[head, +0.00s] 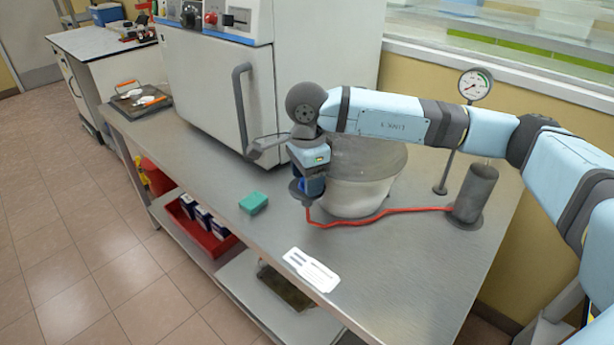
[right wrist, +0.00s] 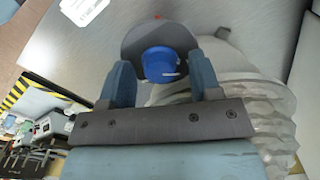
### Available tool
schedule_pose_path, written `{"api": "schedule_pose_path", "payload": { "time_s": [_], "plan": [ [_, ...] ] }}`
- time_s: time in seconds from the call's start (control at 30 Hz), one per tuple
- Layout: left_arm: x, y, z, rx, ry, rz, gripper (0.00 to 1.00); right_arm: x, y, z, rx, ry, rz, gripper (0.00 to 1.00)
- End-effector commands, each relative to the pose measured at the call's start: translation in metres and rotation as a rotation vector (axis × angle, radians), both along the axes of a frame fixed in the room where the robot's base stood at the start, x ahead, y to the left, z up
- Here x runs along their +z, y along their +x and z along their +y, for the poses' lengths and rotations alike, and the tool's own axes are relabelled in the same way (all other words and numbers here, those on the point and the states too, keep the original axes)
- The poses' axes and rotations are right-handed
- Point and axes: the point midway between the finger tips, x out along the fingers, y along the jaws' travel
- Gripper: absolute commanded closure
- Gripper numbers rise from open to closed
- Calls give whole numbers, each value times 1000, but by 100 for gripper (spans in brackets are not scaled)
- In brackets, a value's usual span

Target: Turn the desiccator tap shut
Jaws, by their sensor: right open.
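The desiccator (head: 362,195) is a pale bowl-shaped vessel with a translucent upper part on the steel bench; its ribbed side shows in the right wrist view (right wrist: 260,105). The blue tap (head: 313,187) stands at its left side on a grey round base (right wrist: 132,42). My right gripper (head: 308,168) points down over the tap. In the right wrist view the gripper (right wrist: 164,78) is open, with its blue fingers on either side of the blue tap knob (right wrist: 160,65). Contact with the knob cannot be told. My left gripper is not in view.
A red hose (head: 390,211) runs from the tap to a grey cylinder (head: 474,193). A dial gauge (head: 475,84) stands behind it. A white oven (head: 215,85) fills the back left. A green block (head: 253,203) and a white card (head: 311,270) lie at the front.

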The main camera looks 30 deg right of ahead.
Motion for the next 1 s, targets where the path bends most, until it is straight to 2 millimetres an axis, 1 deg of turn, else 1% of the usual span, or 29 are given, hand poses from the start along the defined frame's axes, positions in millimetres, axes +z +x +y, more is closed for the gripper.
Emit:
{"api": "schedule_pose_path", "payload": {
  "time_s": [0.13,0.17,0.2,0.27,0.3,0.33,0.37,0.57,0.73,0.87,1.0],
  "plan": [
    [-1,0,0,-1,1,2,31,0,0,0,0,0,0,42],
    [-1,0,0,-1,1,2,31,0,0,0,0,0,0,49],
    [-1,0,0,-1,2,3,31,0,0,0,0,0,0,58],
    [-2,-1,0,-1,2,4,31,0,0,0,0,0,1,72],
    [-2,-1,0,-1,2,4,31,0,0,0,0,0,1,81],
    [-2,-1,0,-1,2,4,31,0,0,0,0,0,1,88],
    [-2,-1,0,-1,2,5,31,0,0,0,0,0,1,91],
    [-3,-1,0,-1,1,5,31,0,0,0,-8,0,1,91],
    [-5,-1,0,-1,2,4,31,-1,0,0,-53,0,1,91],
    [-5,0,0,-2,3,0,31,-1,0,0,-124,1,1,91],
    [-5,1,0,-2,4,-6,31,-1,0,0,-234,1,2,91]
  ]
}}
